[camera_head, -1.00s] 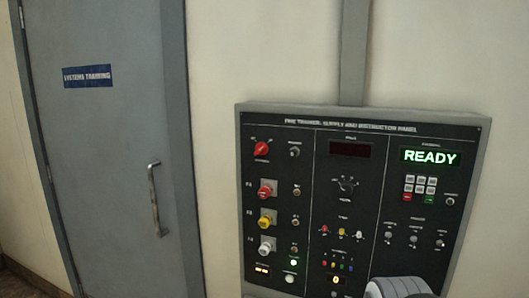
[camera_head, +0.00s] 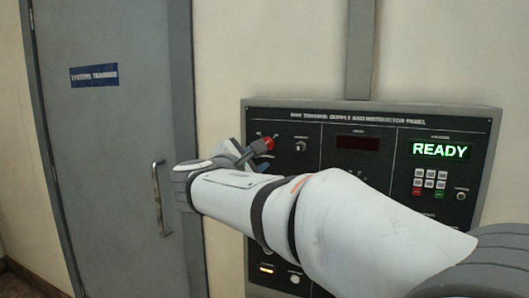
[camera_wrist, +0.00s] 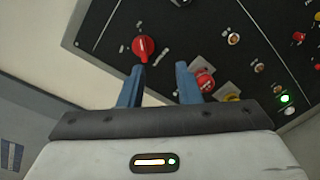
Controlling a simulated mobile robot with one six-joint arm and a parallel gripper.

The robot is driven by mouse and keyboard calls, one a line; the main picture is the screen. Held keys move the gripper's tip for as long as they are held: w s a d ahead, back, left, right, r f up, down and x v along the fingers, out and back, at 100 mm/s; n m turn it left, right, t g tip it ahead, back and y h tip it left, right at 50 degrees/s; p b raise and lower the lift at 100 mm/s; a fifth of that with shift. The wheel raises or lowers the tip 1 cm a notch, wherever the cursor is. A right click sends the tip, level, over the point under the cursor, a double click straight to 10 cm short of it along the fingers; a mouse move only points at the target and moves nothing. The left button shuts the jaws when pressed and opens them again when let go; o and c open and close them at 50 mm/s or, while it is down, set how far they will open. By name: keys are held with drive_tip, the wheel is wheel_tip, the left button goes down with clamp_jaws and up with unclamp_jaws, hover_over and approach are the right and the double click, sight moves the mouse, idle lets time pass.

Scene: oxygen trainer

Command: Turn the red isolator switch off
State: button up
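The red isolator switch (camera_head: 268,143) is a round red rotary knob at the upper left of the black panel. In the wrist view the red isolator switch (camera_wrist: 143,47) has a pale mark on its face and lies just past the tip of the left finger. My gripper (camera_wrist: 161,68) is open and empty, its two blue-grey fingers apart. In the head view my gripper (camera_head: 246,151) is at the knob's lower left, partly overlapping it in the picture. I cannot tell whether a finger touches the knob.
A lower red knob (camera_wrist: 204,80) appears beside the right finger, with a yellow knob (camera_wrist: 232,97) nearby. A small grey knob (camera_head: 300,146) is right of the isolator. My arm covers much of the panel (camera_head: 470,112). A grey door (camera_head: 110,120) stands at left.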

drive_tip(key=w+r+p, duration=0.1)
drive_tip(key=w, duration=0.6)
drive_tip(key=shift+w+d+r+n+t, duration=0.15)
drive_tip(key=shift+w+d+n+t, duration=0.15)
drive_tip(key=shift+d+t, duration=0.15)
clamp_jaws()
